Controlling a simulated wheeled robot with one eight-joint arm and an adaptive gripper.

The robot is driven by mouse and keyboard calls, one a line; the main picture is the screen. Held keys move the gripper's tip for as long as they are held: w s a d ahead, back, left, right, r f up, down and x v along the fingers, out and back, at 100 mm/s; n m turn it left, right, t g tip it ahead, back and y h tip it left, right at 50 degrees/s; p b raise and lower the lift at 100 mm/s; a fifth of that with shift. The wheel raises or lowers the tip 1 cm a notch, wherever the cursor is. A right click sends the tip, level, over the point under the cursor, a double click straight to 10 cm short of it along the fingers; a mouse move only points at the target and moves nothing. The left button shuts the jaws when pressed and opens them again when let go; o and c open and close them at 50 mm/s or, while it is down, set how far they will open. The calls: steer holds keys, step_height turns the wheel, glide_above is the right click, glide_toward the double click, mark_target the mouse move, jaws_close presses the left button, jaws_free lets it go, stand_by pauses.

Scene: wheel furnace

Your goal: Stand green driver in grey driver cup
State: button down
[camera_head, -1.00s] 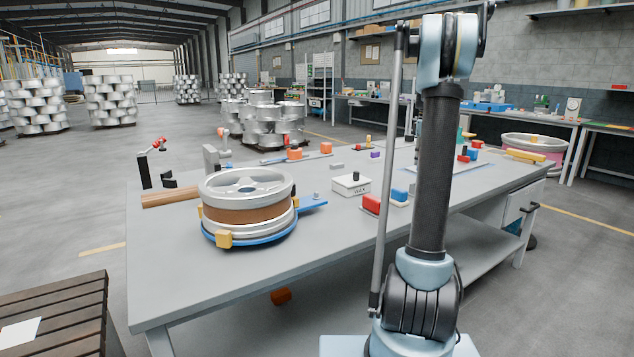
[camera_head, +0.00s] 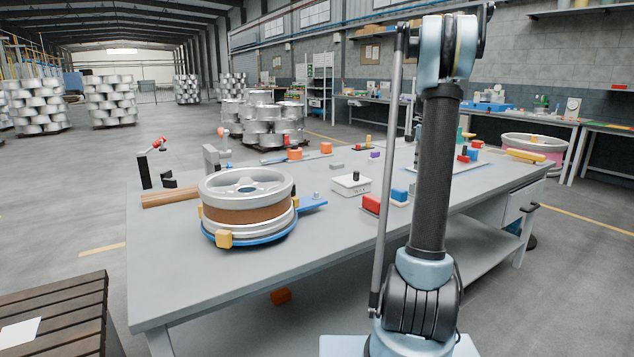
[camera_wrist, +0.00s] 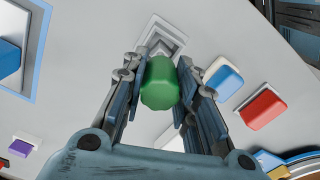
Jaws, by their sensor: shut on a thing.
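In the wrist view the green driver (camera_wrist: 160,88) shows as a thick green handle between the two fingers of my gripper (camera_wrist: 160,78), which is shut on it. A grey square holder with stepped walls (camera_wrist: 160,31), which looks like the grey driver cup, is just beyond the handle. The handle overlaps the cup's near part, so I cannot tell whether the driver's lower end is inside it or above it. In the head view my arm hides the gripper, the driver and the cup.
A blue-and-white block (camera_wrist: 223,76) and a red block (camera_wrist: 262,108) lie right of the gripper. A purple block (camera_wrist: 20,147) and a blue-edged tray (camera_wrist: 12,58) lie left. A wheel (camera_head: 247,200) and a white wax box (camera_head: 351,186) stand on the grey bench (camera_head: 290,275).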

steer(key=shift+f, duration=1.3)
stand_by(0.4)
steer(key=c, duration=1.2)
jaws_free()
